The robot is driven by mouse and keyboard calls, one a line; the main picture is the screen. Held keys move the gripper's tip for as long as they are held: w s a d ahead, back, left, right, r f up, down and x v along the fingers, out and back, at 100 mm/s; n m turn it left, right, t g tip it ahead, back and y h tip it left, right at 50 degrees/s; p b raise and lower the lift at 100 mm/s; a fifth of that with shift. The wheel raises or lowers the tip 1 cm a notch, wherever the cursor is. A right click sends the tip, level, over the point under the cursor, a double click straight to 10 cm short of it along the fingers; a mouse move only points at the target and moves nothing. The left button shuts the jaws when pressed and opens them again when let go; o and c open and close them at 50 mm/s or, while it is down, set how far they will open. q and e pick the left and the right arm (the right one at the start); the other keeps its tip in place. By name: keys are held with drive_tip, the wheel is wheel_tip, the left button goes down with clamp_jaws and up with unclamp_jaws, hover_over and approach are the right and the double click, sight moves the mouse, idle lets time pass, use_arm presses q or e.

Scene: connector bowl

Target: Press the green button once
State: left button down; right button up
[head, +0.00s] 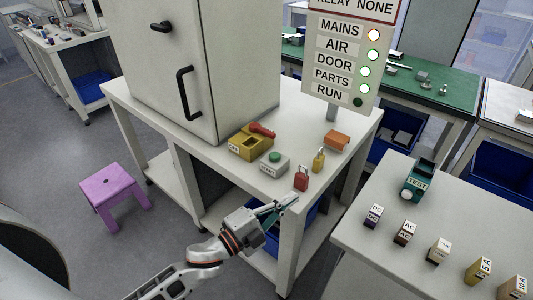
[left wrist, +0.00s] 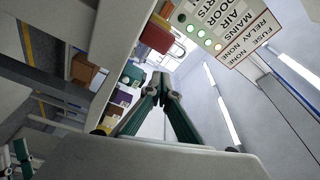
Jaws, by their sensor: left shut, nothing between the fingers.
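The green button (head: 275,156) sits on top of a small light grey box (head: 270,168) with a dark-lettered label, on the white table near its front edge. My left gripper (head: 291,199) is shut and empty. In the head view its tips are at the table's front edge, below and right of the button box and apart from the button. In the left wrist view the closed teal fingers (left wrist: 162,80) meet in the middle. The button cannot be made out there. My right gripper is not in view.
A red padlock (head: 301,178) and a yellow padlock (head: 318,160) stand right of the button box. A yellow box (head: 240,147) with a red lever and an orange block (head: 337,140) are close by. A tall cabinet (head: 190,60) and a lamp panel (head: 342,55) stand behind.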

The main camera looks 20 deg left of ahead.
use_arm(q)
drive_tip(key=w+d+r+m+g+h+p, duration=0.1)
drive_tip(key=d+r+m+g+h, duration=0.35)
drive_tip(key=m, duration=0.55)
drive_tip(key=w+d+r+m+g+h, duration=0.1)
drive_tip(key=d+r+m+g+h, duration=0.2)
drive_tip(key=r+m, duration=0.45)
drive_tip(key=w+a+r+m+g+y, duration=0.1)
drive_tip(key=w+a+m+y, duration=0.4)
drive_tip(key=a+m, duration=0.3)
drive_tip(key=w+a+m+g+y+p, duration=0.1)
drive_tip(key=w+a+m+y, duration=0.5)
drive_tip(key=w+a+m, duration=0.1)
drive_tip(key=shift+w+a+r+m, duration=0.15)
drive_tip(key=shift+a+r+m, duration=0.2)
drive_tip(key=shift+a, duration=0.55)
drive_tip(key=shift+f, duration=0.15)
